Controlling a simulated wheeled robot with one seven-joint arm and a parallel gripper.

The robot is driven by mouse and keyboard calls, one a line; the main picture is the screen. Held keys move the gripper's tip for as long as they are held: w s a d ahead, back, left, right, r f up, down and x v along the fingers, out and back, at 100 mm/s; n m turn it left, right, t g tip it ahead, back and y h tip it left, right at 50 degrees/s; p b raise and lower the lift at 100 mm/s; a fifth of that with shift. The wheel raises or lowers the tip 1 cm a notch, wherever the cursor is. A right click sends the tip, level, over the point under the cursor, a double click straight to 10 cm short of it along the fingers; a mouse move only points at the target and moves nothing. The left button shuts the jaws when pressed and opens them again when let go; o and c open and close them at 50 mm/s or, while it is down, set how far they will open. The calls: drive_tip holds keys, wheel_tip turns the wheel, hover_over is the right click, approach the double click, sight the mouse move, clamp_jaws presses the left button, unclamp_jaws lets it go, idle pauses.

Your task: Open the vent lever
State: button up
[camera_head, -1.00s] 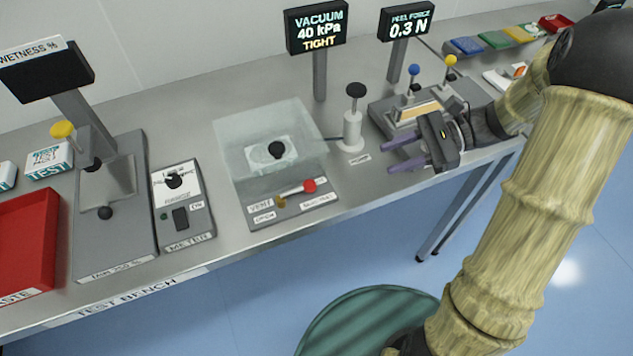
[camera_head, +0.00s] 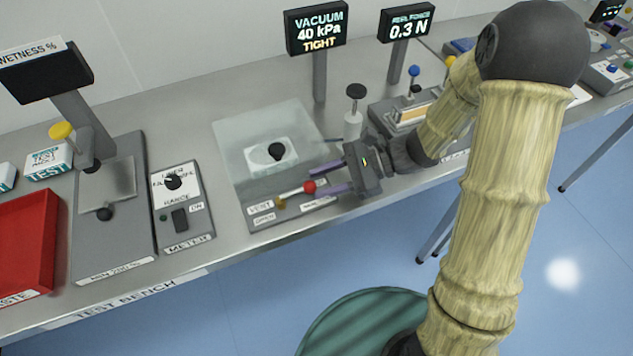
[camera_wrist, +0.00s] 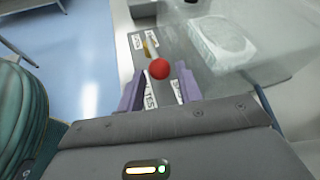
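The vent lever (camera_head: 294,193) is a pale rod with a red ball knob (camera_head: 310,187) at its right end and a brass pivot at its left. It lies along the front panel of the clear vacuum box (camera_head: 262,130). My gripper (camera_head: 318,182) is at the right of the panel, its purple fingers pointing left at the knob. In the wrist view the red knob (camera_wrist: 159,69) shows between and just beyond the two open fingers (camera_wrist: 157,88). The fingers are apart, with nothing visibly held. Whether either finger touches the knob cannot be told.
A pump with a black knob (camera_head: 356,91) stands behind my gripper. A display (camera_head: 317,30) reads vacuum 40 kPa, tight. A meter box (camera_head: 183,205) sits left of the vacuum box. The bench's front edge runs just below the panel.

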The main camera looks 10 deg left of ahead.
drive_tip(key=shift+x, duration=1.05)
clamp_jaws()
drive_tip(key=shift+d, duration=0.1)
